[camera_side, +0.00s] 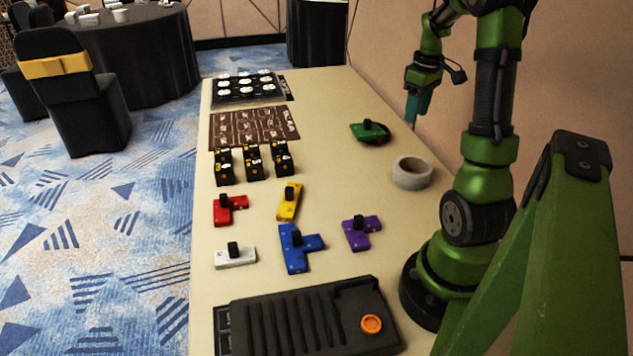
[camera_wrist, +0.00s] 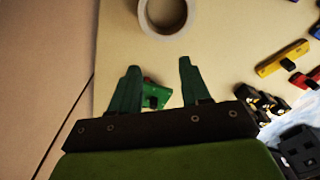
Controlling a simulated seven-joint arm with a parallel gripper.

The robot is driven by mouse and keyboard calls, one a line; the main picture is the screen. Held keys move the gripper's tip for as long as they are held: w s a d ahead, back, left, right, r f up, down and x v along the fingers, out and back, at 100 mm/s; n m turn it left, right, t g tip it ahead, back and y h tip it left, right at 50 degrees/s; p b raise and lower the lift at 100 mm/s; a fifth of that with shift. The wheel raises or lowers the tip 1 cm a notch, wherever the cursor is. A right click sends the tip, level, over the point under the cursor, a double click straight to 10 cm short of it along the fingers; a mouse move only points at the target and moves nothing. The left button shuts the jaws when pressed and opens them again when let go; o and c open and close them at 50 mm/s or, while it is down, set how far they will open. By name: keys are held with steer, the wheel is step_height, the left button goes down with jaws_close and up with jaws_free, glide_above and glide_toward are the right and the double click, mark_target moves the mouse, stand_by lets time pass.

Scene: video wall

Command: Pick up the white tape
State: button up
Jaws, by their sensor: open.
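The white tape (camera_side: 412,173) is a thick pale ring lying flat on the table, right of centre, close to the base of my arm. In the wrist view the white tape (camera_wrist: 148,24) is cut by the top edge, ahead of the fingertips. My gripper (camera_side: 413,118) hangs above the table, farther back than the tape and apart from it. In the wrist view my gripper (camera_wrist: 158,64) has its two green fingers spread, with nothing held. A green piece with a black knob (camera_wrist: 155,96) shows between the fingers, lower down on the table.
The green piece (camera_side: 370,131) lies behind the tape. Purple (camera_side: 361,232), blue (camera_side: 298,247), yellow (camera_side: 289,203), red (camera_side: 229,209) and white (camera_side: 235,257) knobbed pieces lie left of it. A black tray (camera_side: 300,318) is at the front. Table around the tape is clear.

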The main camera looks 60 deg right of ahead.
steer(key=s+d+n, duration=0.1)
steer(key=d+n, duration=0.2)
steer(key=n, duration=0.2)
glide_toward(414, 156)
steer(key=shift+g, duration=0.3)
steer(key=f, duration=0.5)
steer(key=shift+w+d+f, duration=0.2)
steer(key=shift+f, duration=0.2)
steer(key=f, duration=0.5)
steer(key=shift+a+f, duration=0.1)
steer(key=shift+a, duration=0.1)
jaws_close()
